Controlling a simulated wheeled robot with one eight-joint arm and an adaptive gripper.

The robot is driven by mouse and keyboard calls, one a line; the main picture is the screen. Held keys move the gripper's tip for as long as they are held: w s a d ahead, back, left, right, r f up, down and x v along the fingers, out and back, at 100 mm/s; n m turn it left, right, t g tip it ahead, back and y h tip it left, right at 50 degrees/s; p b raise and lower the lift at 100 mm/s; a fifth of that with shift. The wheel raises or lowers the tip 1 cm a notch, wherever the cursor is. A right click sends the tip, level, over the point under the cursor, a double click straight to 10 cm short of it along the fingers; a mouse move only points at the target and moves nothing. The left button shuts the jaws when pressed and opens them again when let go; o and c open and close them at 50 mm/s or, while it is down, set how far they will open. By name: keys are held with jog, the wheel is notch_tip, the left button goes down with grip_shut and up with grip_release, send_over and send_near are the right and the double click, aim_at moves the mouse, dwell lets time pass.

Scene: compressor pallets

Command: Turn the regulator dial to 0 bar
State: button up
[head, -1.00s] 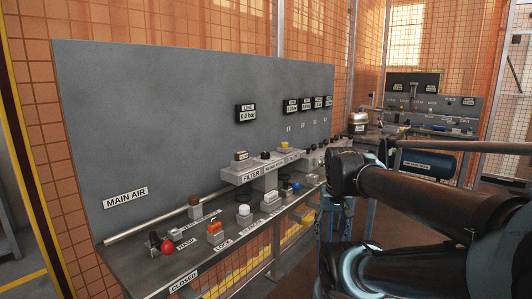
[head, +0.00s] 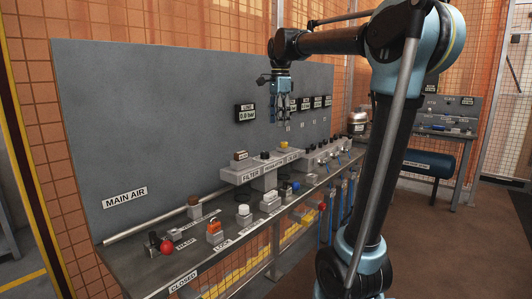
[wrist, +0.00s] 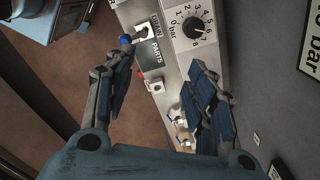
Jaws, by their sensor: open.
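The regulator dial (wrist: 195,27) shows at the top of the wrist view. It is a round dark knob on a white face with numbers from 0 up and "bar" beside them. I cannot tell where its pointer stands. In the head view a small black knob (head: 264,155) on the middle raised block, between the filter and a yellow-topped block, appears to be this dial. My gripper (head: 284,112) hangs above the shelf, higher than the knob and a little right of it, touching nothing. Its fingers (wrist: 160,65) are spread and empty in the wrist view.
A grey back panel (head: 150,120) stands behind the shelf. A display (head: 246,112) on it reads 0.0 bar. A red ball handle (head: 166,247), an orange-topped part (head: 214,228) and a blue knob (head: 295,187) stand lower on the shelf. The air above the raised blocks is open.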

aim_at(266, 153)
jog(key=w+a+r+m, duration=0.3)
jog(key=w+a+r, duration=0.1)
jog(key=a, duration=0.1)
notch_tip(266, 153, down, 18)
jog(key=shift+w+a+r, duration=0.1)
jog(key=shift+w, duration=0.05)
dwell(0.4)
jog(key=c, duration=1.1)
